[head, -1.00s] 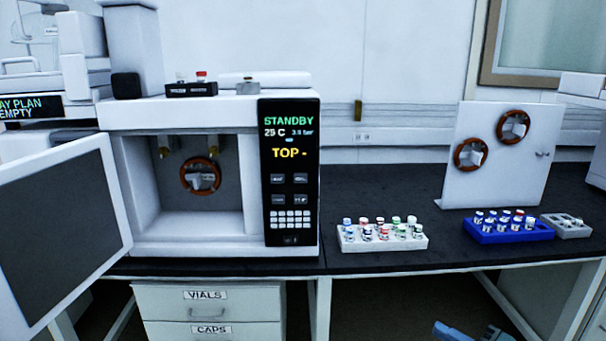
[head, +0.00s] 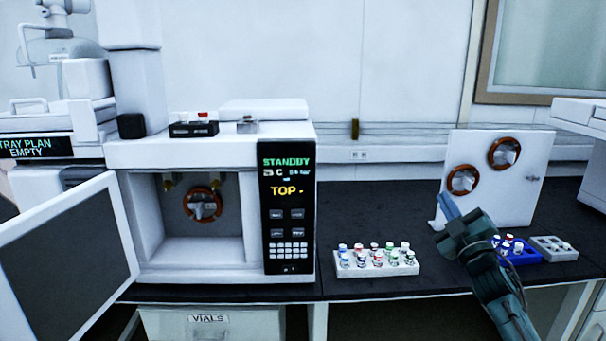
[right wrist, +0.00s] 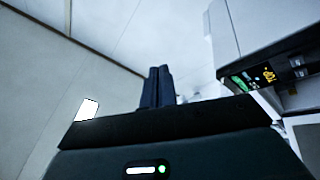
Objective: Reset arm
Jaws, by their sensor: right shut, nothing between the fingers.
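My right gripper (head: 449,207) is raised above the bench at the right of the head view, its blue fingers pointing up and to the left. In the right wrist view its two dark fingers (right wrist: 157,87) are together with nothing between them. It stands in front of the white panel and touches nothing that I can see. My left gripper is in neither view.
A chromatography instrument (head: 215,150) stands at left with its door (head: 70,255) open and STANDBY on its screen. A white vial rack (head: 345,268), a blue rack (head: 525,258), a grey rack (head: 553,252) and a white panel with two rings (head: 520,208) stand on the dark bench (head: 370,210).

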